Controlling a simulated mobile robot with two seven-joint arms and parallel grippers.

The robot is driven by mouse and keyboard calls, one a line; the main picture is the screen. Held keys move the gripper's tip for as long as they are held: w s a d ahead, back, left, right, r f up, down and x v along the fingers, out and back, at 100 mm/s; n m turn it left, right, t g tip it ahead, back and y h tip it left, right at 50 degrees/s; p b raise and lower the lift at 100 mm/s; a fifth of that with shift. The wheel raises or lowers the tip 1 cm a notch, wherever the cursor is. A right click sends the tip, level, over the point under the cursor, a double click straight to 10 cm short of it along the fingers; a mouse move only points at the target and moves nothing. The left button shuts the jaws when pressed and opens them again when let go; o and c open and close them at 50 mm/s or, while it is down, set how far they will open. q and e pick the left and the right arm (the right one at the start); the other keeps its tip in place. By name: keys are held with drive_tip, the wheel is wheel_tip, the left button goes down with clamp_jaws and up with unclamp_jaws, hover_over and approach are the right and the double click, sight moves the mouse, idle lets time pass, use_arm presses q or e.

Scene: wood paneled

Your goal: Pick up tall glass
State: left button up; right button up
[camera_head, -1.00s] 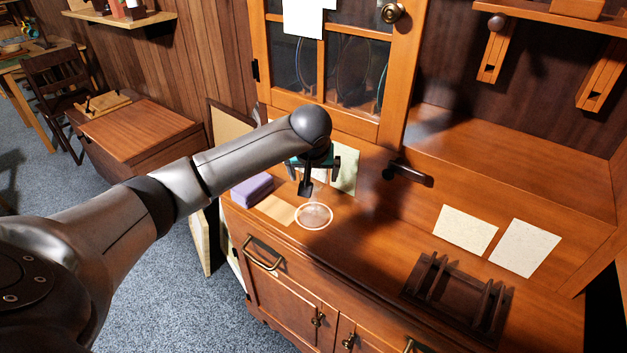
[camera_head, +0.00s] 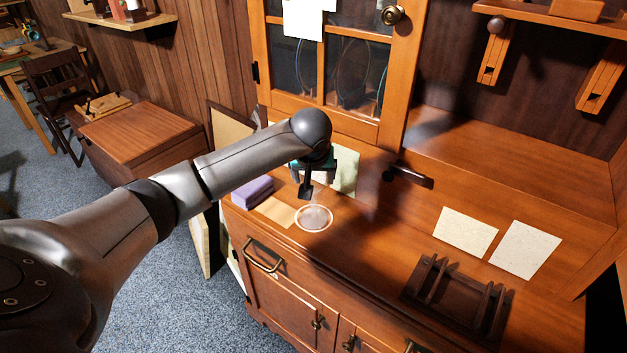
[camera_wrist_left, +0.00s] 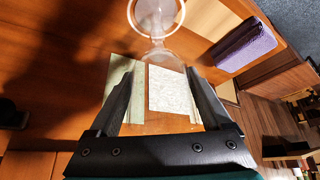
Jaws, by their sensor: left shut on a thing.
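The tall glass is clear and hard to make out. In the head view its pale round outline (camera_head: 314,218) shows on the wooden counter, just below my left gripper (camera_head: 318,184). In the left wrist view the glass (camera_wrist_left: 158,53) has a round ring at the top of the picture and a clear body running down toward the fingers. My left gripper (camera_wrist_left: 162,70) is shut on the glass, with one finger on either side. The part between the fingers is too transparent to see clearly. I cannot tell whether the glass is off the counter. My right gripper is not in view.
A purple block (camera_head: 252,191) lies left of the glass, with paper sheets (camera_head: 345,170) behind. A dark handle-like object (camera_head: 408,177) is to the right. A dark rack (camera_head: 458,290) stands at the front right. The glazed cabinet door (camera_head: 325,65) rises behind my gripper.

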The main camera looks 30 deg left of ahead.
use_arm(q)
drive_tip(key=shift+c, duration=1)
drive_tip(key=shift+r, duration=0.15)
